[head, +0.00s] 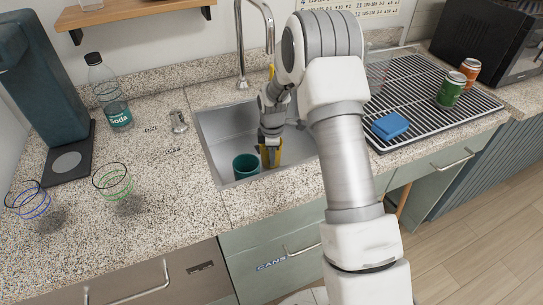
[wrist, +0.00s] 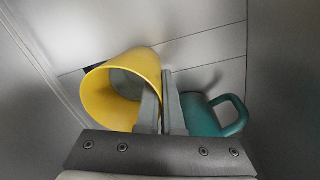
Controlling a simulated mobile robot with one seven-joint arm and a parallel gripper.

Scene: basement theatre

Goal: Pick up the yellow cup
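The yellow cup (head: 277,154) is in the sink, mostly hidden behind my gripper (head: 268,150) in the head view. In the wrist view the yellow cup (wrist: 104,98) is tilted with its mouth towards the camera. My gripper (wrist: 163,98) has one finger inside the cup and the other outside, close together on its right wall. Whether the cup touches the sink floor is unclear. A teal mug (head: 245,166) stands in the sink just left of my gripper. Its handle shows in the wrist view (wrist: 238,115), right of the fingers.
The sink walls (head: 217,131) surround the gripper closely, and a faucet (head: 241,45) rises behind. A rack (head: 415,95) on the right holds a blue sponge (head: 390,126) and a green can (head: 451,90). A soda bottle (head: 111,97) and wire-like glasses (head: 112,181) stand left.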

